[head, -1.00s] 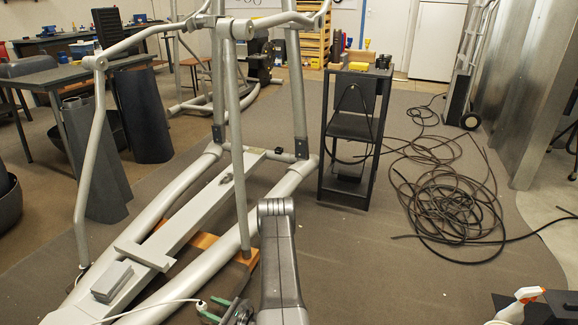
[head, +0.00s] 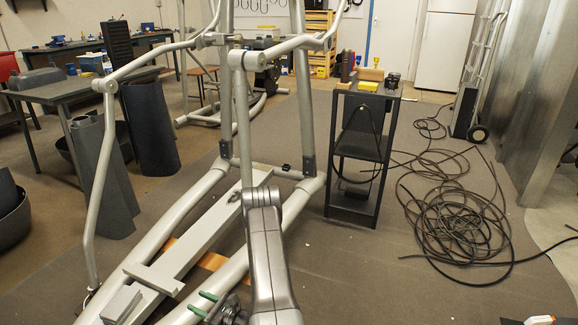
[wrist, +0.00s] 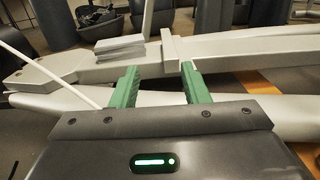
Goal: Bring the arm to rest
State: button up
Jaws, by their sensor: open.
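My gripper (head: 205,303) is low in the head view, in front of the grey elliptical frame (head: 192,210). Its two green fingers also show in the wrist view (wrist: 160,82), spread apart with nothing between them. Beyond the fingers in the wrist view lies the elliptical's pale rail (wrist: 245,50), with a stepped grey block (wrist: 108,50) on it. I cannot tell whether the fingers touch the frame. My dark grey arm rises in the middle of the head view and hides part of the frame's lower tube.
A black stand (head: 357,150) with tools on top stands right of the elliptical. Coiled black cable (head: 455,220) covers the floor further right, near a hand truck (head: 480,90). A workbench (head: 75,90) stands at the left. Carpet between arm and cable is clear.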

jog(key=w+d+r+m+t+h+p, duration=0.3)
jog(key=d+r+p, duration=0.6)
jog(key=r, duration=1)
jog(key=w+d+r+m+t+h+p, duration=0.3)
jog(key=w+d+r+p, duration=0.3)
jog(key=r, duration=1.3)
jog(key=w+d+r+m+t+h+p, duration=0.3)
jog(key=w+d+r+h+p, duration=0.2)
jog(key=d+r+p, duration=0.7)
jog(key=shift+w+d+r+m+t+p, duration=0.2)
jog(key=shift+w+r+m+t+p, duration=0.2)
jog(key=shift+r+p, duration=2.3)
jog(key=shift+s+r+b, duration=0.1)
jog(key=shift+r+b, duration=0.8)
